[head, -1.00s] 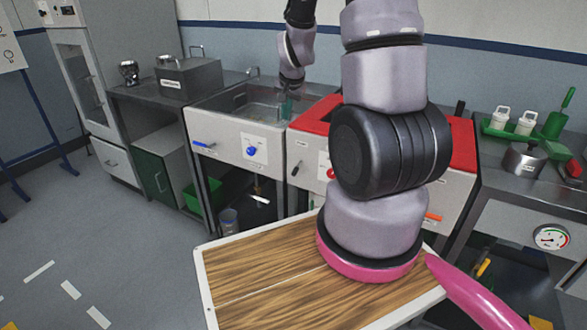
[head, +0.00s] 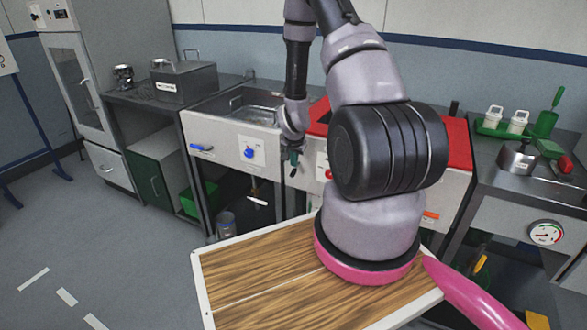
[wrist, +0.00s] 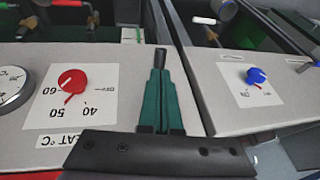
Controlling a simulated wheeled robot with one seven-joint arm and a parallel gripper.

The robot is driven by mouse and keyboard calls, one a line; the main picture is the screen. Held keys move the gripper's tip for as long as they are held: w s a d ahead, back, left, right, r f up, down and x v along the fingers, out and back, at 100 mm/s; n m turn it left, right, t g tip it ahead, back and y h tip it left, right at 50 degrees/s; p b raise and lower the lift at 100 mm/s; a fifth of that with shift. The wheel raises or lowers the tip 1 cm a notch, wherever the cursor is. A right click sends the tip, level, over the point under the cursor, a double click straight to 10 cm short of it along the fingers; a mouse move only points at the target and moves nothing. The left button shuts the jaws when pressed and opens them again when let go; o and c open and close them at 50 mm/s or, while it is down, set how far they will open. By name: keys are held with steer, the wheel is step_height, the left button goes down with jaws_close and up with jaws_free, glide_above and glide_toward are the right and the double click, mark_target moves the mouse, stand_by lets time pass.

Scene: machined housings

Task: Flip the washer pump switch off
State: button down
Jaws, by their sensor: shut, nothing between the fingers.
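My gripper (head: 294,158) is in front of the left end of the red-topped unit's front panel, with its green fingers pointing down and shut. In the wrist view the closed fingers (wrist: 160,88) fill the middle.
A red temperature knob (wrist: 72,81) and a gauge (wrist: 12,86) share the panel. The sink unit's blue knob (wrist: 257,76) is across a gap at the right of the wrist view. A wooden-topped surface (head: 260,285) is in the foreground. Open floor (head: 110,250) lies left.

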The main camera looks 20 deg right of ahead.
mark_target(293, 174)
steer(key=shift+x, duration=2.25)
steer(key=shift+f, duration=0.8)
steer(key=shift+s+f, duration=0.1)
steer(key=shift+f, duration=0.15)
steer(key=shift+a+r, duration=0.1)
